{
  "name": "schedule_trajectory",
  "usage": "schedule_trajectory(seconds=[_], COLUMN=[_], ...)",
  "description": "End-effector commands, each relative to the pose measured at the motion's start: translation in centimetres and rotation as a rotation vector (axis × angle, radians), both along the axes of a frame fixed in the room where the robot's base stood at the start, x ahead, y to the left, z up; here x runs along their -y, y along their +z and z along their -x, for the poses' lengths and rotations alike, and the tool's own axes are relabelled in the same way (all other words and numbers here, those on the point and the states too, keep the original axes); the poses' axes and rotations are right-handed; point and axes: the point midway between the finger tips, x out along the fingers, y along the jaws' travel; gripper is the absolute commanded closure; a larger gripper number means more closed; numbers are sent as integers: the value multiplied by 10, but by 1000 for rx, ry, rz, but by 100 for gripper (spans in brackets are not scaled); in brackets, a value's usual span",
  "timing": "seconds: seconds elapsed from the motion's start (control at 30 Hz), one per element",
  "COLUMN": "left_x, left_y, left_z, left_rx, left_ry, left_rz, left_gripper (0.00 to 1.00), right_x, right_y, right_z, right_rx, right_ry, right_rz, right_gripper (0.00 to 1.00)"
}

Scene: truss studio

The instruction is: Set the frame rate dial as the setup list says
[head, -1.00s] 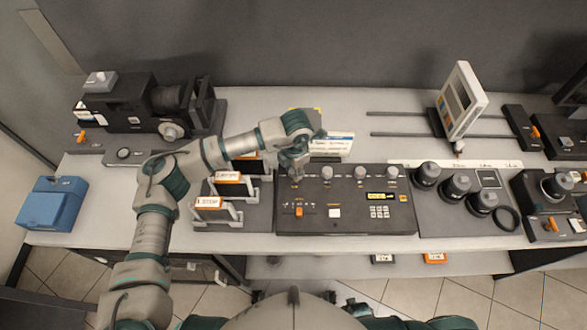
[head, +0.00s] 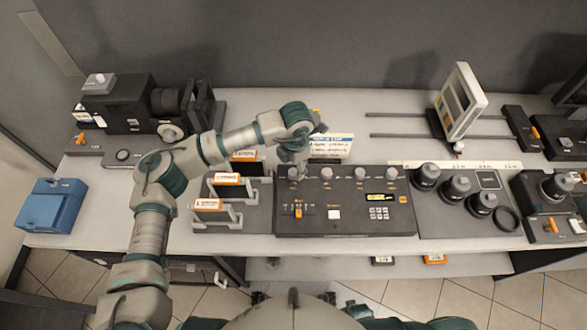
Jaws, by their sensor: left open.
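The dark control panel (head: 345,222) lies in the middle of the table. It has a row of pale round dials along its back edge; dials show at the middle (head: 327,173) and to the right (head: 360,173). The setup list (head: 331,146), a white card with a blue top, stands behind the panel. Its writing is too small to read. My right gripper is not in view.
Orange-labelled holders (head: 208,205) stand left of the panel. Several black lenses (head: 455,189) stand to its right. A camera (head: 140,105), a blue box (head: 52,205) and a tilted colour chart (head: 461,100) are farther out. A strip of bare table lies in front of the panel.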

Motion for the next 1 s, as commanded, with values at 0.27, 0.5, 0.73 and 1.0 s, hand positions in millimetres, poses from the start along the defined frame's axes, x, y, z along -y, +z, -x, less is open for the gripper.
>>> schedule_trajectory(seconds=[0.27,0.5,0.73,1.0], left_x=[3,3,4,4], left_y=[62,87,89,89], left_z=[1,2,2,2], left_rx=[2,0,-1,-1], left_ry=[-1,0,0,0], left_rz=[0,-1,-1,-1], left_gripper=[41,41,41,41], right_x=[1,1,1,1], right_y=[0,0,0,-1], right_z=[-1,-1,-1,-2], right_rx=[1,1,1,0], right_ry=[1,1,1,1], right_rz=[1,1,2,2], right_gripper=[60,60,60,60])
